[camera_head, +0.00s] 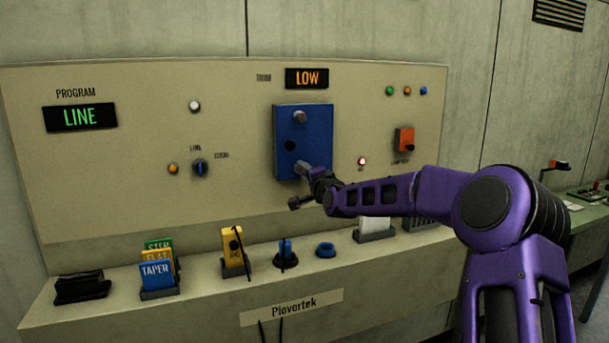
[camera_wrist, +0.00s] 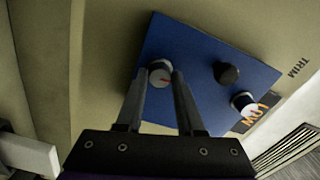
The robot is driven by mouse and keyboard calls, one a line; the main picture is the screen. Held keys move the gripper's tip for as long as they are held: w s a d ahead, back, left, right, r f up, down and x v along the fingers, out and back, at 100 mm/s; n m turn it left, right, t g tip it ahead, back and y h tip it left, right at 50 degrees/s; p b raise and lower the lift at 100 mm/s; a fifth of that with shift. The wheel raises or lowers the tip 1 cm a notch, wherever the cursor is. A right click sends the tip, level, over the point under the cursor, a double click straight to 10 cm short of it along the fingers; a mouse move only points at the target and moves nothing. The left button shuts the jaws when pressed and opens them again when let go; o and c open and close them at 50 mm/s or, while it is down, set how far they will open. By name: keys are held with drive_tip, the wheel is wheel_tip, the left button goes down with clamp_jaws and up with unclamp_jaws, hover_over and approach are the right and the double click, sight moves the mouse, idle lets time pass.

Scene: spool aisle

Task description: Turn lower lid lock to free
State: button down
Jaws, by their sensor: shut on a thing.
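The blue lid (camera_head: 284,126) is a flat plate on the beige panel, below the LOW display. Its lower lid lock, a pale round knob with a red mark (camera_wrist: 160,72), shows in the wrist view between my two fingertips. In the head view my fingers hide the lock. The upper lock (camera_head: 300,117) is a grey knob near the lid's top, also in the wrist view (camera_wrist: 243,102). A black knob (camera_head: 290,146) sits between the two locks.
A red switch block (camera_head: 404,139) and a lit red lamp (camera_head: 362,161) are right of the lid. Below, the ledge holds coloured cards (camera_head: 157,275), a yellow tag (camera_head: 233,248), a blue-topped part (camera_head: 285,250) and a blue ring (camera_head: 326,250).

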drive_tip(key=shift+m, duration=0.6)
drive_tip(key=c, duration=0.5)
unclamp_jaws()
drive_tip(key=shift+p+v, duration=0.5)
drive_tip(key=shift+v, duration=8.2)
drive_tip(key=shift+a, duration=0.1)
